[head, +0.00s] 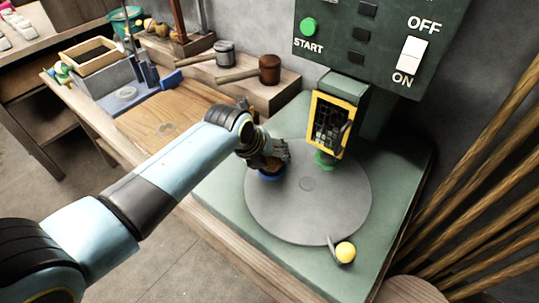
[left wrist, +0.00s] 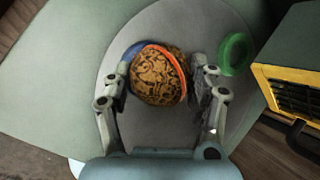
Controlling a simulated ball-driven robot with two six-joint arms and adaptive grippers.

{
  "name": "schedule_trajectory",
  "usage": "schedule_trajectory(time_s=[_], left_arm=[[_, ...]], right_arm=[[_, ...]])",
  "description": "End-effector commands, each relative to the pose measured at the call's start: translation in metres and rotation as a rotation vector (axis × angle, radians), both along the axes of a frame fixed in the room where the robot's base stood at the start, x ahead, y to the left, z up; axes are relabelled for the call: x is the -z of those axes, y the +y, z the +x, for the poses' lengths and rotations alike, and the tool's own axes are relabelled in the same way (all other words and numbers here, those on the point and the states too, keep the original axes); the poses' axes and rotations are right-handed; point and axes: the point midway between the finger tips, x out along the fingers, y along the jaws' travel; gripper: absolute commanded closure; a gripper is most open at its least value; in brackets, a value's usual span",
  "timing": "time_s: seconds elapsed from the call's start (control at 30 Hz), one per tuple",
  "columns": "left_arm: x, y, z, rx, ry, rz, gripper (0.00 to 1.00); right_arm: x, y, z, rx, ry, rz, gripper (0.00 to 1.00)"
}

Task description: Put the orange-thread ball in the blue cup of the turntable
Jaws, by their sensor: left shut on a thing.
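The orange-thread ball (left wrist: 158,80) is brown with a dark pattern, and an orange band runs over it. My left gripper (head: 266,160) is shut on it, with a finger on each side in the left wrist view. The blue cup (head: 271,177) is on the grey turntable (head: 300,220), right under the gripper. In the left wrist view only a blue arc of the cup (left wrist: 131,50) shows behind the ball. I cannot tell whether the ball touches the cup. My right gripper is not in view.
A green cup (head: 325,161) stands on the turntable under a yellow-framed guard (head: 330,124), close to my gripper's right. A lever with a yellow knob (head: 345,252) is at the front edge. A green panel (head: 380,40) hangs above. The turntable's front is clear.

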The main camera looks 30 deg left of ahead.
Motion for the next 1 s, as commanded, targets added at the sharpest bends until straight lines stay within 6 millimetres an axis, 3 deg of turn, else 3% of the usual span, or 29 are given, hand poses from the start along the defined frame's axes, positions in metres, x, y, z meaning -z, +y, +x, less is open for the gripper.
schedule_trajectory(time_s=[0.17, 0.2, 0.4, 0.77, 1.0], left_arm=[[0.004, -0.001, -0.003, -0.001, 0.010, -0.003, 0.78], [0.005, -0.001, -0.003, 0.000, 0.011, -0.004, 0.38], [0.005, -0.001, -0.004, 0.000, 0.012, -0.004, 0.14], [0.002, 0.000, -0.005, -0.001, 0.009, -0.002, 0.14], [-0.027, 0.002, -0.021, 0.001, 0.006, 0.000, 0.14]], right_arm=[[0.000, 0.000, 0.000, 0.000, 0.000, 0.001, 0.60], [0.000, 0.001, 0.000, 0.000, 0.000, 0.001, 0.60], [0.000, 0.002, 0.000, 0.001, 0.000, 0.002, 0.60], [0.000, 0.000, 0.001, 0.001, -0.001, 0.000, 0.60], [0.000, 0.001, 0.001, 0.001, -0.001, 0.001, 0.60]])
